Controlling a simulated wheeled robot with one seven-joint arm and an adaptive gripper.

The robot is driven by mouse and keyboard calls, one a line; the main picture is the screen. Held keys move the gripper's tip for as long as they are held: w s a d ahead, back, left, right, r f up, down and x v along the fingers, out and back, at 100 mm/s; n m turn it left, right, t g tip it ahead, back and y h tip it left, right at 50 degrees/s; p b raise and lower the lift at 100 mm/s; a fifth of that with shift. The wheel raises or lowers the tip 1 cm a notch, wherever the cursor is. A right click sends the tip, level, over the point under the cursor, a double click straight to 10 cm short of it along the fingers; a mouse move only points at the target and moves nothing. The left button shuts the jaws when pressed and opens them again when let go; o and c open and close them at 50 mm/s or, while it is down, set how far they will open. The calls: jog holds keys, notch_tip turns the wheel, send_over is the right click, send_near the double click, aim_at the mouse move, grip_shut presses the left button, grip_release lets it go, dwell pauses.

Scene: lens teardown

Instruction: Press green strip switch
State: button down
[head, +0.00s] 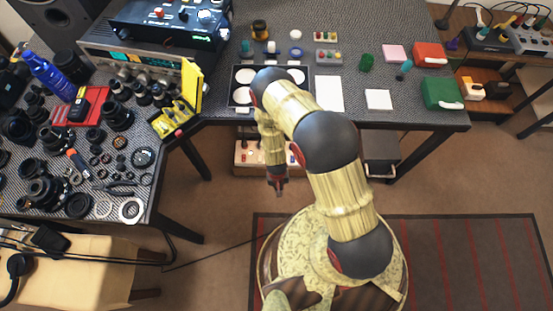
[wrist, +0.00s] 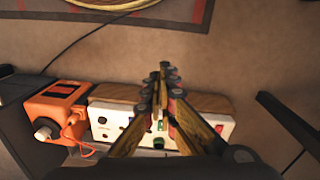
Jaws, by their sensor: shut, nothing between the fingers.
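A white power strip (wrist: 215,127) lies low under the table in the wrist view. It has dark sockets on its left part, and green parts (wrist: 159,142) show near its middle between my fingers. These look like the green switch, but my fingers partly cover them, so its position is unclear. The strip also shows under the table in the head view (head: 262,169). My gripper (wrist: 163,73) is shut and empty, with its fingers crossing in front of the strip in the wrist view. In the head view my gripper (head: 278,186) points down, in front of the strip; contact cannot be told.
An orange box (wrist: 55,103) with a white knob and orange wires stands at the strip's left end. A wooden board (wrist: 205,102) runs along the strip. Dark table legs (head: 195,158) flank the space. A striped rug (head: 470,260) covers the floor at the right.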

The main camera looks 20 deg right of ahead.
notch_tip(320, 180, down, 6)
jog(key=w+d+t, duration=0.2)
jog(key=w, duration=0.1)
jog(key=w+r+t, duration=0.2)
jog(key=w, duration=0.4)
jog(key=w+d+r+m+t+h, duration=0.1)
jog(key=w+r+t, duration=0.1)
jog(key=w, duration=0.4)
jog(key=shift+w+d+r+m+t+h, duration=0.15)
jog(key=shift+d+r+m+t+h, duration=0.15)
jog(key=shift+t, duration=0.3)
jog(key=shift+f, duration=0.15)
jog(key=b+x, duration=0.4)
jog(key=x, duration=0.6)
jog(key=shift+b, duration=0.3)
notch_tip(320, 180, down, 2)
jog(key=shift+a+f+b, duration=0.1)
jog(key=shift+f+b, duration=0.1)
jog(key=shift+b, duration=0.45)
jog(key=shift+s+f+b, duration=0.25)
jog(key=shift+f+b, duration=0.05)
jog(key=shift+f, duration=0.4)
